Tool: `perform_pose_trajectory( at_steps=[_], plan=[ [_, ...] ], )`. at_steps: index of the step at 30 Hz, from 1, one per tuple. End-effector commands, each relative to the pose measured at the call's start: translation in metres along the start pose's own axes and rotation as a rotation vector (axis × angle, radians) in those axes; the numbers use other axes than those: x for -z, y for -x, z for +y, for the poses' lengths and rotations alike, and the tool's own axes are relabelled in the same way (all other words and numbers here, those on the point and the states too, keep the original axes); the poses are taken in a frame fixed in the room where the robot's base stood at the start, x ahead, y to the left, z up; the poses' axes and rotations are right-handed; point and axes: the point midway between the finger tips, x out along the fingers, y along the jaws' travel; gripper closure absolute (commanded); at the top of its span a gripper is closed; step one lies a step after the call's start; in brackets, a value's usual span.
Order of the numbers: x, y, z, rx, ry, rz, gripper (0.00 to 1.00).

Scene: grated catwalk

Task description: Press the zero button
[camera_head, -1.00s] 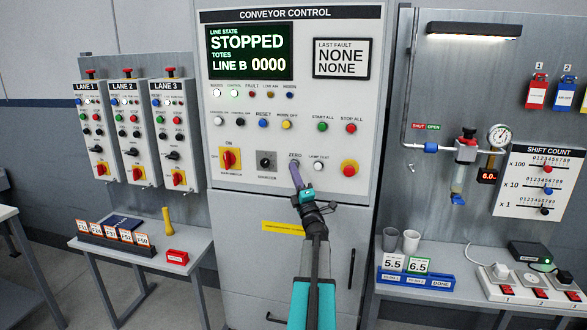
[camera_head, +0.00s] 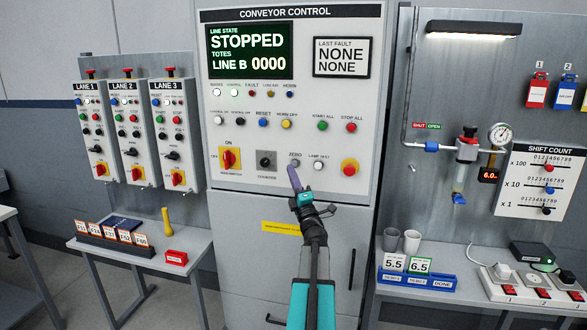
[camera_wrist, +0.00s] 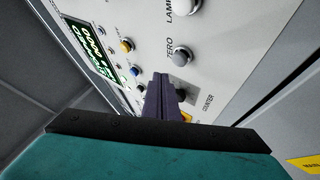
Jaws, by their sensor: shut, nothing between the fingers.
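The ZERO button (camera_head: 295,162) is a small grey round button on the lower row of the conveyor control panel, under its ZERO label. The wrist view shows its grey cap (camera_wrist: 182,56) clear of the fingers. My gripper (camera_head: 292,169) is shut and empty, its purple fingertips just below the button in the head view. In the wrist view the fingers (camera_wrist: 162,78) end beside the button, with a visible gap in the picture. The display (camera_head: 249,52) reads STOPPED, TOTES LINE B 0000.
The lamp test button (camera_head: 318,166) is right of ZERO, and the black counter selector (camera_head: 266,161) is left. Low tables with trays stand on both sides of the cabinet.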

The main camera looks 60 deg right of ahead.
Motion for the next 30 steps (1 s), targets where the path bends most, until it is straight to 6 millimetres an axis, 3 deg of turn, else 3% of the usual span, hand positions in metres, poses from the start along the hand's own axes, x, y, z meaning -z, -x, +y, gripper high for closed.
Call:
perform_pose_trajectory(
  at_steps=[12,30],
  plan=[
    [0.014,0.02,0.013,0.0,0.0,0.0,1.0],
    [0.015,0.021,0.015,0.0,0.0,0.0,1.0]
  ],
)
